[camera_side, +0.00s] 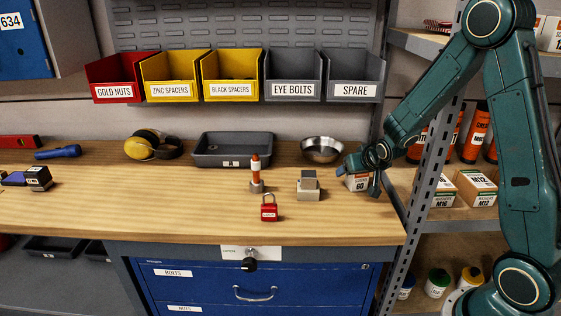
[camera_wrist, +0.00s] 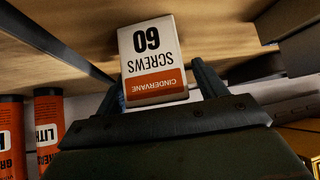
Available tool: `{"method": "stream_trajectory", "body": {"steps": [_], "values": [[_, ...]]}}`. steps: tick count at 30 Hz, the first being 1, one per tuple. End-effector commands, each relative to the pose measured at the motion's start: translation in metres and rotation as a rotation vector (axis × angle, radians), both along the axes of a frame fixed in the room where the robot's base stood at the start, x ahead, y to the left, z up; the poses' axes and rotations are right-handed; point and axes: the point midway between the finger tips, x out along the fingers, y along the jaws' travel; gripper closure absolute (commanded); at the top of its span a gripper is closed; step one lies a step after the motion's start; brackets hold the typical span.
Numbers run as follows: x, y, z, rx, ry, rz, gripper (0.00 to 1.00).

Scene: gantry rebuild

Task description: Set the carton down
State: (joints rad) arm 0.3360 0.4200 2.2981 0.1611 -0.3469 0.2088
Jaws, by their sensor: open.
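The carton (camera_side: 357,183) is a small white and orange box on the right end of the wooden bench (camera_side: 330,220), near its edge. In the wrist view the carton (camera_wrist: 152,48) shows its "SCREWS 60" label upside down. My gripper (camera_side: 361,176) is at the carton, with a finger to either side. In the wrist view my gripper (camera_wrist: 160,88) is open, and the carton lies between and just beyond its fingers. The carton's underside is hidden.
A grey block (camera_side: 309,187) stands just left of the carton, and a steel bowl (camera_side: 322,149) sits behind it. A red padlock (camera_side: 269,210) and an orange-and-white post (camera_side: 256,175) stand farther left. A metal shelf upright (camera_side: 424,180) rises close on the right.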

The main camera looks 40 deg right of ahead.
Motion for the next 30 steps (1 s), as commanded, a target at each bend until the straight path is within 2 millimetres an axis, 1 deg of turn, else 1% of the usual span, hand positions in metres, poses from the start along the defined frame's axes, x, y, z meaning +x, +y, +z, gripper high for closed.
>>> {"method": "stream_trajectory", "body": {"steps": [8, 11, 12, 16, 17, 18, 26, 30], "values": [[-0.0003, 0.0001, 0.0, 0.001, 0.001, 0.0, 0.29], [-0.0004, 0.0001, 0.0001, 0.001, 0.001, 0.0, 0.47], [-0.0004, 0.0001, 0.0001, 0.001, 0.001, 0.0, 0.55], [-0.0004, 0.0001, 0.0001, 0.0, 0.001, -0.001, 0.8], [-0.0001, 0.0, 0.0004, -0.001, 0.0, -0.001, 0.81], [-0.0001, 0.0, 0.0004, -0.001, 0.0, -0.001, 0.85], [-0.0001, -0.0001, 0.0014, -0.001, -0.001, 0.0, 0.85], [0.0002, -0.0001, 0.0059, -0.001, -0.001, 0.0, 0.85]]}}
